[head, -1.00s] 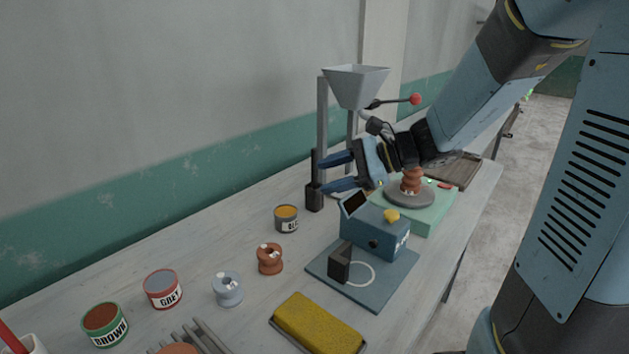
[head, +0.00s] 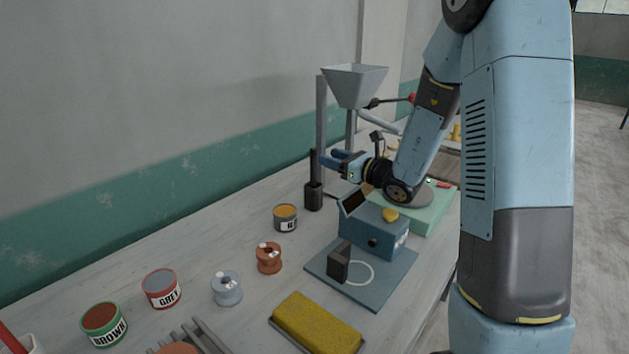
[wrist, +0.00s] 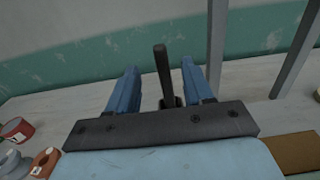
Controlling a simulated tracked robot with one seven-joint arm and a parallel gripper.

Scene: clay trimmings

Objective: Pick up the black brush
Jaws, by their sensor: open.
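The black brush (head: 314,168) stands upright at the back of the bench by the wall, with a thin dark handle above a wider dark block. I cannot tell whether that block is its head or a holder. My gripper (head: 336,158) is just right of the handle in the head view, its blue fingers pointing toward it. In the wrist view the brush (wrist: 162,72) rises between the two open fingers of my gripper (wrist: 159,66), leaning slightly, with a gap on both sides. Its lower end is partly hidden by the gripper's dark palm bar.
A grey hopper on posts (head: 354,85) stands behind my gripper. A blue box device (head: 368,230) is in front on the bench. A glaze can (head: 286,218), spools (head: 268,258) and a yellow sponge (head: 316,325) lie nearer. The wall is close behind the brush.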

